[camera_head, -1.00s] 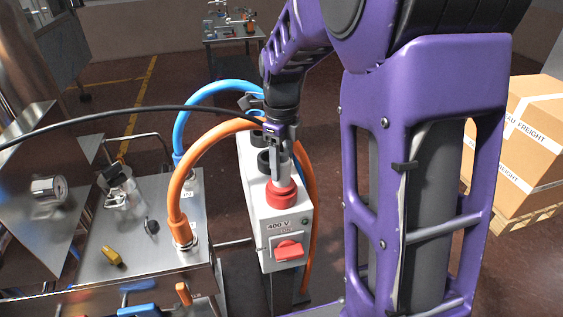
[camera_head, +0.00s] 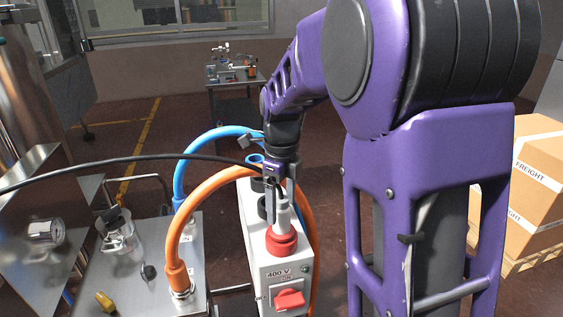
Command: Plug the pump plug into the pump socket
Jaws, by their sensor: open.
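The white power box (camera_head: 285,272) marked 400 V stands upright in the centre, with a red round socket (camera_head: 282,244) on its sloped top. A pale grey plug (camera_head: 283,219) stands upright in the red socket, looking seated. My gripper (camera_head: 279,205) points down at the plug's upper part, with its jaws open; the narrow view does not show whether a finger touches it. A black cable (camera_head: 120,163) runs in from the left and ends behind my gripper, where its joint with the plug is hidden.
Dark round sockets (camera_head: 264,207) lie behind the plug. An orange hose (camera_head: 186,232) and a blue hose (camera_head: 181,172) arch close to the box. A steel cabinet top (camera_head: 132,285) stands left. Cartons (camera_head: 535,190) stand right, beyond my arm. A small table (camera_head: 232,85) is far back.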

